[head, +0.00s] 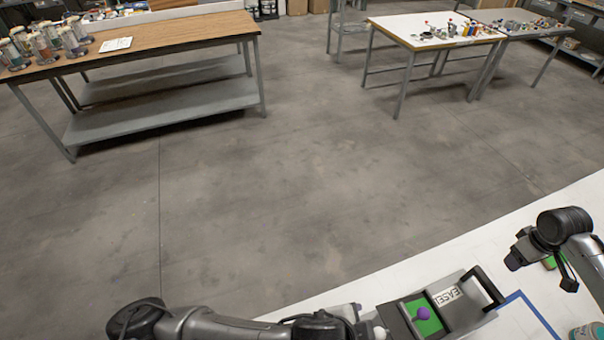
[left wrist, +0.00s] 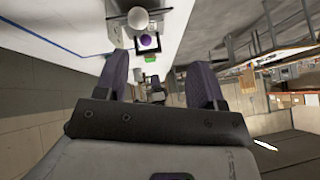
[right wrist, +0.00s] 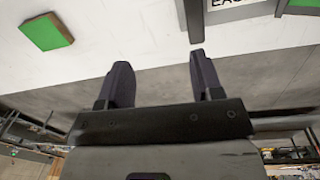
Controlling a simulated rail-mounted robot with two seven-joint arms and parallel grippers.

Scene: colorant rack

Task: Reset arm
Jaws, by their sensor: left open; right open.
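My right gripper (head: 514,262) hangs over the white table at the right of the head view. In the right wrist view its two dark fingers (right wrist: 160,80) stand apart with nothing between them. My left arm (head: 230,326) reaches in low along the bottom edge of the head view; its fingertips cannot be made out there. In the left wrist view the left fingers (left wrist: 160,80) are apart and empty. A grey holder (head: 462,316) with a black handle and a label stands on the white table. A purple ball (head: 423,314) sits over its green pad.
A green-topped block (right wrist: 46,32) lies on the white table near my right gripper. A can (head: 587,332) stands at the bottom right. A wooden bench (head: 165,30) with several jars and a white-topped table (head: 405,28) stand beyond open grey floor.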

